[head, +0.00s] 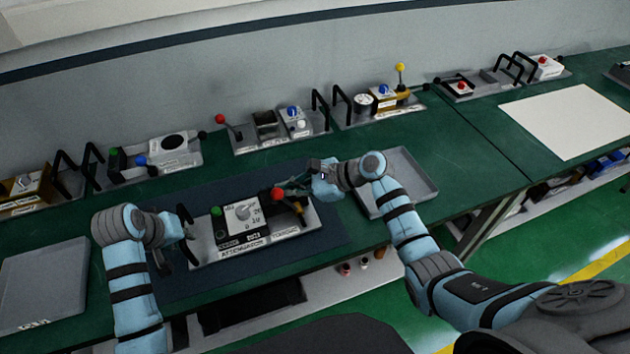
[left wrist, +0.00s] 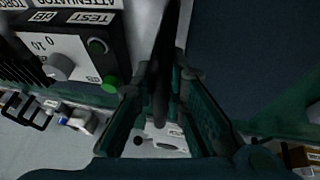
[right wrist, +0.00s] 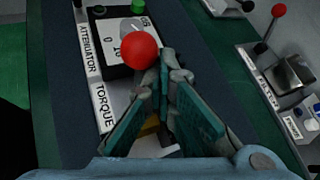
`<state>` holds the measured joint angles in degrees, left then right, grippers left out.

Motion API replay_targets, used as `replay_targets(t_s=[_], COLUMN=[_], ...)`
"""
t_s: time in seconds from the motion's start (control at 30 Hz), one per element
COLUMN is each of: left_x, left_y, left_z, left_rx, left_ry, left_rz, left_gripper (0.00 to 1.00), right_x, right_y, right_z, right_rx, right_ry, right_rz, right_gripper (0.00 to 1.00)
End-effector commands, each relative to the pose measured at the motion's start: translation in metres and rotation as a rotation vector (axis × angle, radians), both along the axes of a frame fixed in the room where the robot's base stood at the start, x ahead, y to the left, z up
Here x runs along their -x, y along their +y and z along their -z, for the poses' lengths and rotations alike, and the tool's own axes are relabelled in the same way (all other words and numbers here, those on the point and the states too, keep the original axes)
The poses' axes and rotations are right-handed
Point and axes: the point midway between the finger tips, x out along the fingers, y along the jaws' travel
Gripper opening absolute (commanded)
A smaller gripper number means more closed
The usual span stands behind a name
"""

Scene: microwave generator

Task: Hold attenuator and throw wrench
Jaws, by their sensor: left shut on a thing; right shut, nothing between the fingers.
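The attenuator unit (head: 242,222) sits on the dark blue mat, with a white dial box, a green button and a base labelled ATTENUATOR and TORQUE. Its dial box shows in the left wrist view (left wrist: 62,58). My left gripper (head: 184,240) is shut on the black upright handle (left wrist: 165,75) at the unit's left end. The wrench lever's red ball (head: 277,193) is at the unit's right end; it also shows in the right wrist view (right wrist: 141,50). My right gripper (head: 293,184) is shut and empty beside the ball, its tips close to it; contact is unclear.
An empty grey tray (head: 397,178) lies right of the mat. Several other modules with levers and handles line the wall, including one with a red ball lever (head: 219,119). A grey panel (head: 45,287) lies at the left and a white sheet (head: 568,120) at the right.

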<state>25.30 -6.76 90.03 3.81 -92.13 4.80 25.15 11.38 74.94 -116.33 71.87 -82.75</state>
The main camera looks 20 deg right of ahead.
Motion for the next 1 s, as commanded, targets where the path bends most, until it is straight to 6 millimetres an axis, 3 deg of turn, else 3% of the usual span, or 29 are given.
replay_targets(t_s=[0.57, 1.0], left_x=[0.005, 0.004], left_y=[0.001, 0.002], left_z=[0.011, 0.01], left_rx=[-0.003, -0.006], left_ry=[0.021, 0.019], left_rz=[-0.002, -0.003], left_gripper=[0.0, 0.0], right_x=[-0.001, 0.0], right_y=[0.001, -0.018], right_z=[-0.001, -0.038], right_rx=[-0.002, 0.001], right_ry=[-0.003, -0.001], right_rz=[-0.002, -0.002], right_gripper=[0.0, 0.0])
